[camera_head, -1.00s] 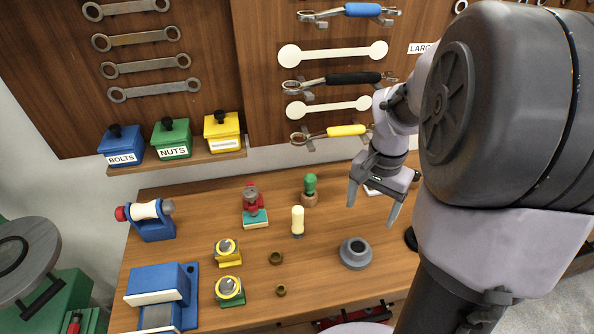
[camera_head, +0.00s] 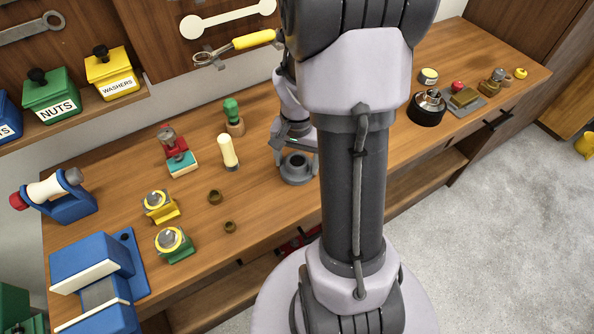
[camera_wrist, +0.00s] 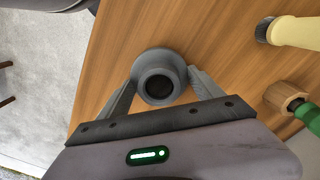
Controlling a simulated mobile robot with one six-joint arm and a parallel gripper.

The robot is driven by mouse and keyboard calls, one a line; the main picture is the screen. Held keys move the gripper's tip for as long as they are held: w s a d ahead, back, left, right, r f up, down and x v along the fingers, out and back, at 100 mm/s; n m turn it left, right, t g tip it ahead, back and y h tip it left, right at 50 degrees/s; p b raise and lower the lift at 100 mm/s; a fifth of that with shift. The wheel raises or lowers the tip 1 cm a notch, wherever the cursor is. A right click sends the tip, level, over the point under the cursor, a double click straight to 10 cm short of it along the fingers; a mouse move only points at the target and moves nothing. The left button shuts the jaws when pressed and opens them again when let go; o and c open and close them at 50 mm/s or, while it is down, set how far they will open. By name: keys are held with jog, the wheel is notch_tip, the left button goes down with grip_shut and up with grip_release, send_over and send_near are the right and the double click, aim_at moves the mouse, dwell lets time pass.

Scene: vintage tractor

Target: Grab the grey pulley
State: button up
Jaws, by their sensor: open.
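The grey pulley (camera_head: 297,168) is a flanged ring with a raised hub and a dark bore. It sits on the wooden workbench, partly hidden behind my arm in the head view. In the wrist view the pulley (camera_wrist: 158,80) lies between the two finger ends. My gripper (camera_head: 294,154) is over the pulley and open. In the wrist view my gripper (camera_wrist: 162,86) has one finger on each side of the hub. I cannot tell whether either finger touches it.
A cream-handled tool (camera_head: 228,152) and a green-handled tool (camera_head: 233,116) stand left of the pulley. A dark round part (camera_head: 427,107) is at the right. The bench (camera_head: 262,200) is bare just left of the pulley.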

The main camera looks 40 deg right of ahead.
jog(key=shift+r, duration=0.15)
jog(key=shift+c, duration=0.7)
grip_shut()
